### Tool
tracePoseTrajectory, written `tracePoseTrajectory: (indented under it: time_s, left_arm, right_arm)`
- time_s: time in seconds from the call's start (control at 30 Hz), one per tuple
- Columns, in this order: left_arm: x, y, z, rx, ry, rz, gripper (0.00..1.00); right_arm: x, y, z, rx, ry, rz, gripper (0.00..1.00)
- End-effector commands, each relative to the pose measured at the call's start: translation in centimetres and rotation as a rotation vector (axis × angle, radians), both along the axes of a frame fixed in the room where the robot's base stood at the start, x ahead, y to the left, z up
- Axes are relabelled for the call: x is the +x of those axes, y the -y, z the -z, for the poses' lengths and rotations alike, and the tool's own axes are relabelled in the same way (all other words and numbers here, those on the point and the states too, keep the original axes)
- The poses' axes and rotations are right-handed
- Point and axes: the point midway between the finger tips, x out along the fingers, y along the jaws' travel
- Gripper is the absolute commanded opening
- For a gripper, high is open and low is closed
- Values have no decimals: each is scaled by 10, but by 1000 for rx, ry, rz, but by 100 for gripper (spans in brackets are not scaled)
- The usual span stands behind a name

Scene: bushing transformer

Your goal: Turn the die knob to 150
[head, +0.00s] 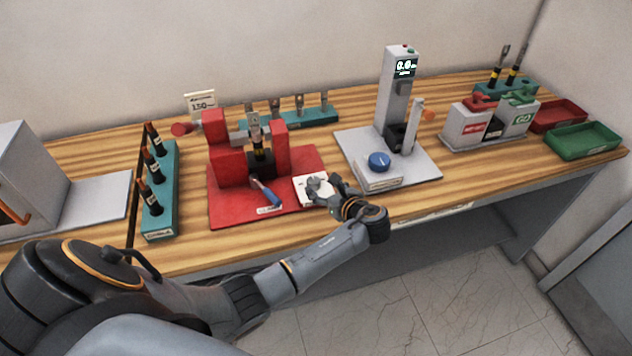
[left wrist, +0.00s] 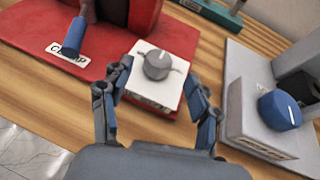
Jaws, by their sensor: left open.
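The die knob (head: 314,184) is a grey round knob with a pointer mark on a white block (left wrist: 150,92) at the right front of the red press base (head: 232,206). It also shows in the left wrist view (left wrist: 158,65), with dark scale marks beside it, too small to read. My left gripper (head: 329,188) is open, with one finger on each side of the white block in the left wrist view (left wrist: 158,75). The knob lies between and a little beyond the fingertips; I cannot tell whether they touch anything. A small sign (head: 201,104) behind the press reads 150.
A blue-handled clamp lever (left wrist: 74,36) is left of the knob. A grey tester with a blue knob (head: 379,161) stands close on the right. A teal rack (head: 160,190) of dark terminals is further left. Red and green trays (head: 583,141) are at the far right.

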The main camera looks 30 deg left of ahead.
Motion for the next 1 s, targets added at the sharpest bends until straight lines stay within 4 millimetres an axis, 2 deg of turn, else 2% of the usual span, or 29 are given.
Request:
tracePoseTrajectory:
  time_s: [0.1,0.33,0.9,1.0]
  left_arm:
    - [-11,22,-9,-3,1,2,61]
    - [-23,45,-20,-1,0,1,61]
    - [-25,48,-22,0,0,-1,61]
    - [-33,49,-14,-45,16,-15,61]
  right_arm:
    - [0,0,0,0,0,0,40]
    - [0,0,0,0,0,0,40]
    - [0,-1,0,0,0,0,40]
    - [0,-1,0,0,0,1,40]
